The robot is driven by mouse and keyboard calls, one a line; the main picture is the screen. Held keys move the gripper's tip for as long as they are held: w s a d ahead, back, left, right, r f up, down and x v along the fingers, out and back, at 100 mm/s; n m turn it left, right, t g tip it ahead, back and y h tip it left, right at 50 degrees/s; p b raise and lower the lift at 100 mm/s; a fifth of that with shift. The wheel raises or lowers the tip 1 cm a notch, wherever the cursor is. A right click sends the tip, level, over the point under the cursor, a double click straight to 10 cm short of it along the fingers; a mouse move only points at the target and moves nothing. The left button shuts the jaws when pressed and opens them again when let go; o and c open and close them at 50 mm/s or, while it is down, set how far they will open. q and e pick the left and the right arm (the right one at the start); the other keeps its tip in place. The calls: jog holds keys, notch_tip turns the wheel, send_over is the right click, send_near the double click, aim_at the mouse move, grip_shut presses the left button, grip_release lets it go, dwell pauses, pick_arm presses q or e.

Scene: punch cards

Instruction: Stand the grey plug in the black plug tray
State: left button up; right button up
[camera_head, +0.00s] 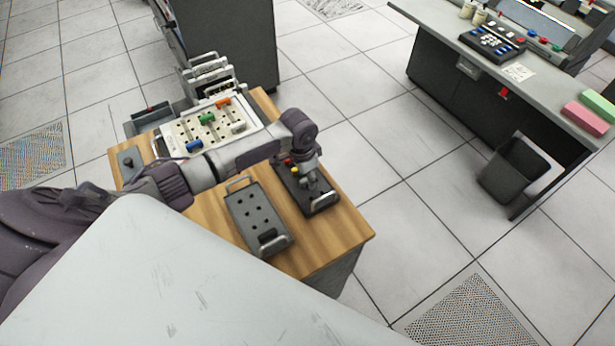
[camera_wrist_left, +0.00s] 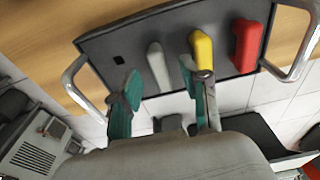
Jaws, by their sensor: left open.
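The black plug tray (camera_head: 291,188) sits on the wooden table top, and fills the upper part of the left wrist view (camera_wrist_left: 100,48). The grey plug (camera_wrist_left: 158,68) stands in it, beside a yellow plug (camera_wrist_left: 202,50) and a red plug (camera_wrist_left: 246,46). My left gripper (camera_wrist_left: 163,95) is open, with one teal finger pad on each side of the grey plug and a gap visible on the left. In the head view the left gripper (camera_head: 309,178) is over the tray and partly hides the plugs. My right gripper does not show.
A grey tray with several holes (camera_head: 258,213) lies left of the black tray. A pale board (camera_head: 232,112) with coloured plugs stands behind it. The table's right edge is close to the black tray. A desk (camera_head: 545,100) and a bin (camera_head: 513,168) are farther right.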

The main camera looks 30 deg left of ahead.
aim_at(303, 181)
pick_arm(q)
notch_tip(303, 181, up, 11)
jog(key=s, duration=0.1)
jog(key=shift+a, duration=0.35)
jog(key=shift+f, duration=0.15)
